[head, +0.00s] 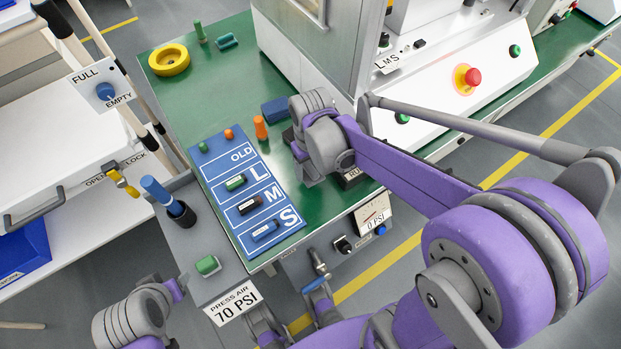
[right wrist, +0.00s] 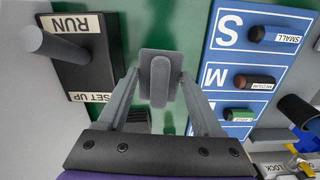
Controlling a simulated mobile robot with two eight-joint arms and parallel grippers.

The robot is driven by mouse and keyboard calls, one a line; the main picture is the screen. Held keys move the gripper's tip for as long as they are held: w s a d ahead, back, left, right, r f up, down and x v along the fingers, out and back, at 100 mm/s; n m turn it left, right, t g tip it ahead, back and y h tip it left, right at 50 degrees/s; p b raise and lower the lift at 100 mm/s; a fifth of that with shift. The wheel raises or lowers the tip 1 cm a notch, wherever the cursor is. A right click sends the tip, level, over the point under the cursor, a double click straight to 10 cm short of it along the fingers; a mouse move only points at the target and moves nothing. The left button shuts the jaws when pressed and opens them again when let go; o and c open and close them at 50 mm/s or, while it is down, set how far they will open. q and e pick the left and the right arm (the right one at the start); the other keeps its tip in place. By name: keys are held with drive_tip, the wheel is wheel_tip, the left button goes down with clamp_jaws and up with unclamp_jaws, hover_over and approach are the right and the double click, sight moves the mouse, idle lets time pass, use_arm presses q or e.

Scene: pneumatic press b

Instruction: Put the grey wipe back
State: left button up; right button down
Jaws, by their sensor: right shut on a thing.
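The grey wipe (right wrist: 160,78), a flat grey pad with a raised rounded grip, sits between the fingertips of my right gripper (right wrist: 163,82) in the right wrist view. The gripper is shut on it, over the green table (right wrist: 138,22). Whether the wipe touches the table I cannot tell. In the head view my right gripper (head: 303,165) is between the blue L/M/S board and the press, its fingers and the wipe hidden by the wrist. Part of my left gripper (head: 177,289) shows at the lower left; its fingers cannot be made out.
The blue board (head: 222,172) holds several small labelled pieces. A black RUN/SET UP switch box (right wrist: 83,58) stands close beside my right gripper. A dark blue block (head: 275,110) and an orange peg (head: 260,127) stand behind. The press (head: 305,50) bounds the right. Free table lies at far left.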

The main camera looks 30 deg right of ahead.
sight(311, 179)
drive_tip(key=shift+f+b, duration=0.45)
drive_tip(key=shift+f, duration=2.25)
drive_tip(key=shift+f, duration=0.1)
drive_tip(key=shift+c, duration=0.2)
unclamp_jaws()
